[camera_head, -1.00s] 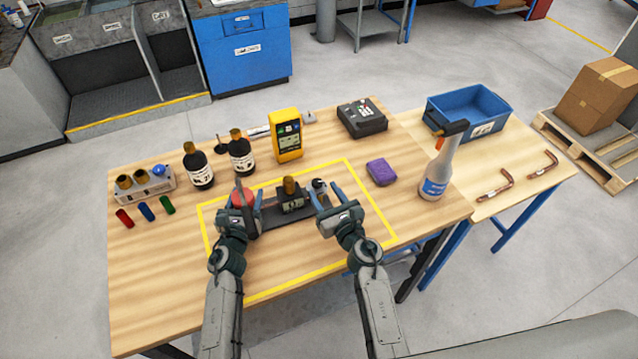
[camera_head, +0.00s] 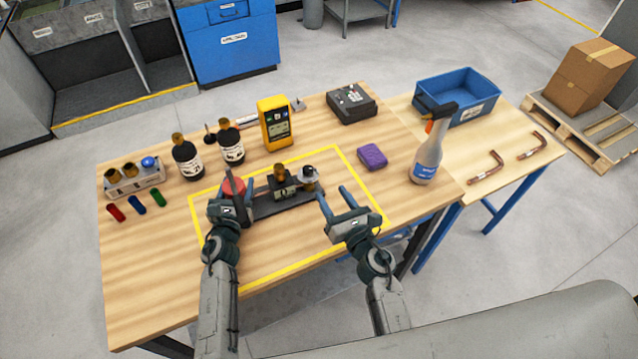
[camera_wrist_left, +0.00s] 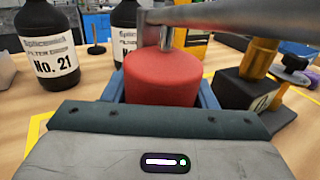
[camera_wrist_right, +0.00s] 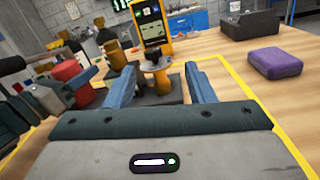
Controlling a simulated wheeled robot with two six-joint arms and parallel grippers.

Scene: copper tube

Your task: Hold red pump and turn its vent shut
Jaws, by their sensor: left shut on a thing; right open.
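The red pump has a red cylinder (camera_head: 233,187) at the left end of a dark base plate (camera_head: 262,211), with a dark block (camera_head: 284,187) and brass cap in the middle. At its right end stands a brass fitting with a black knob (camera_head: 309,173), apparently the vent. My left gripper (camera_head: 231,193) is shut on the red cylinder; the left wrist view shows the cylinder (camera_wrist_left: 162,80) between blue fingers, under a grey bar. My right gripper (camera_head: 336,195) is open and empty, right of the knob and nearer me. In the right wrist view the knob (camera_wrist_right: 158,58) shows beyond the spread fingers.
Two dark bottles (camera_head: 187,163) and a yellow meter (camera_head: 273,124) stand behind the pump. A purple block (camera_head: 372,156) and spray bottle (camera_head: 428,155) stand to the right. A blue bin (camera_head: 460,96) is further right.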

